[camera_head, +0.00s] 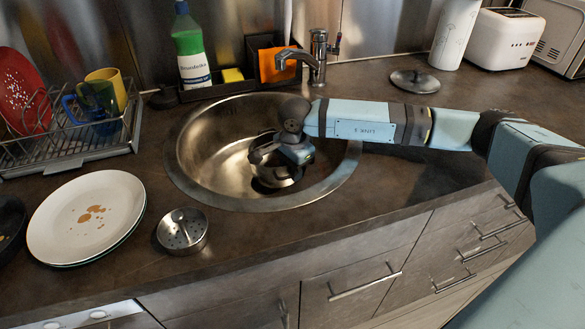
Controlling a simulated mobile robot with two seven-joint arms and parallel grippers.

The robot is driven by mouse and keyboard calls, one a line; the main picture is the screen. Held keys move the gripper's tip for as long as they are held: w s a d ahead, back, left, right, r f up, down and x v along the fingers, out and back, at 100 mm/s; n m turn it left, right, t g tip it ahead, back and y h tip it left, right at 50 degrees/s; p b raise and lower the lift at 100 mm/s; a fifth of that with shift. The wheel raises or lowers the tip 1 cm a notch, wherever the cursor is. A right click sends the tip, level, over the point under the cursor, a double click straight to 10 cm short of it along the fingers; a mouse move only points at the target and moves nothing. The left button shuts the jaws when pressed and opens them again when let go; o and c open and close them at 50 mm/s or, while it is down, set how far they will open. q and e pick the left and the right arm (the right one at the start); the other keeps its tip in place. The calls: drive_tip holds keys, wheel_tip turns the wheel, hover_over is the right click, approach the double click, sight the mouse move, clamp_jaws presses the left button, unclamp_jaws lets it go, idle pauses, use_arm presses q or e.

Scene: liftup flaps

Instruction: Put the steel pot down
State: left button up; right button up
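The steel pot (278,176) is in the round steel sink (215,150), low in the basin. My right arm reaches in from the right over the counter, and its gripper (278,160) is at the pot, inside the sink. The wrist covers the gripper's fingers and much of the pot, so I cannot tell whether the fingers are closed on it. I also cannot tell whether the pot touches the sink bottom. My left gripper is not in view.
A faucet (317,60) stands behind the sink. A dish rack (75,145), stained plates (87,216) and a small strainer cup (183,230) are on the left. A lid (415,81) lies at the back right. The counter right of the sink is bare under my arm.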

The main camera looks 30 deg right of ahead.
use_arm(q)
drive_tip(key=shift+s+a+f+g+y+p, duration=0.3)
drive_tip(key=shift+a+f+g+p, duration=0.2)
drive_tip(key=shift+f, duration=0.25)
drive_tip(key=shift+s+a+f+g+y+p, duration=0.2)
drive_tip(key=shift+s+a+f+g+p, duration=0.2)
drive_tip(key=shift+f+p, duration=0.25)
use_arm(e)
wheel_tip(320, 180, up, 12)
drive_tip(key=shift+s, duration=0.3)
